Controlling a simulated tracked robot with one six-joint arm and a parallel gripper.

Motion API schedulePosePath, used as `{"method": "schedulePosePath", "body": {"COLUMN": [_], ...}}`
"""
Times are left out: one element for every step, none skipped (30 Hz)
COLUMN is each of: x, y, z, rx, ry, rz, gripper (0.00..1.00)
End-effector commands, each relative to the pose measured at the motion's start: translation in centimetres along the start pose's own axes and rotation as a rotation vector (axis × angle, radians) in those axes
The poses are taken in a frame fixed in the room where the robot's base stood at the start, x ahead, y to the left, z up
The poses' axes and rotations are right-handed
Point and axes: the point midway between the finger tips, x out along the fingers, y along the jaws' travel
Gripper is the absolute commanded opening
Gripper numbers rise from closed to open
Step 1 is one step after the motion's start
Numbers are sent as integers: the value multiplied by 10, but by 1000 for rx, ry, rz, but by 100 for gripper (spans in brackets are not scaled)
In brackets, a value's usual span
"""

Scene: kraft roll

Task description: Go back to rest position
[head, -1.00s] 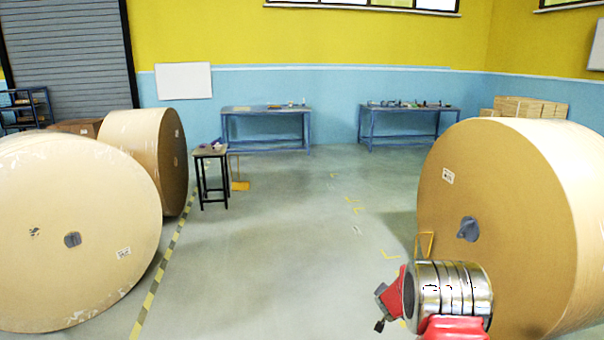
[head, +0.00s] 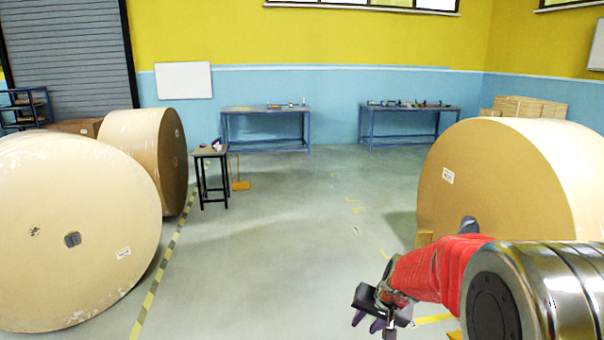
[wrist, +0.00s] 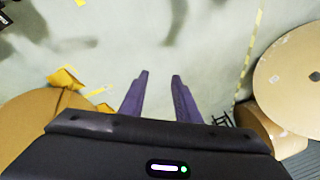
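My gripper (head: 374,325) shows at the lower right of the head view, at the end of my red-sleeved arm, with dark purple fingers pointing down. In the wrist view its two purple fingers (wrist: 158,80) stand apart with only bare floor between them. The gripper is open and empty. It hangs in front of the large kraft roll on the right (head: 490,190), apart from it as far as I can tell. My arm hides the lower part of that roll.
Two kraft rolls (head: 75,200) (head: 150,150) stand at left beside a yellow-black floor stripe (head: 160,270). A small black stool (head: 210,170) holds small items. Two blue workbenches (head: 265,130) (head: 410,125) line the back wall. The middle floor is clear.

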Motion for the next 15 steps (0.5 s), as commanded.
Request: {"method": "schedulePosePath", "body": {"x": [-13,-19,-27,-34,-40,-48,-54,-60,-68,-74,-79,-87,-92,-98,-105], "y": [-1,-1,0,0,1,2,3,4,6,7,9,11,12,14,16], "z": [11,18,27,34,42,50,57,63,72,78,85,93,99,106,113], "rx": [-17,-28,-41,-52,-61,-75,-84,-94,-106,-115,-124,-136,-145,-154,-166], "ry": [-15,-29,-44,-55,-67,-80,-90,-99,-111,-118,-127,-136,-142,-149,-155], "rz": [3,7,12,16,20,27,31,36,43,48,55,62,68,73,81], "gripper": [29,29,29,29,29,29,29,29,29,29,29,29,29,29,29]}}
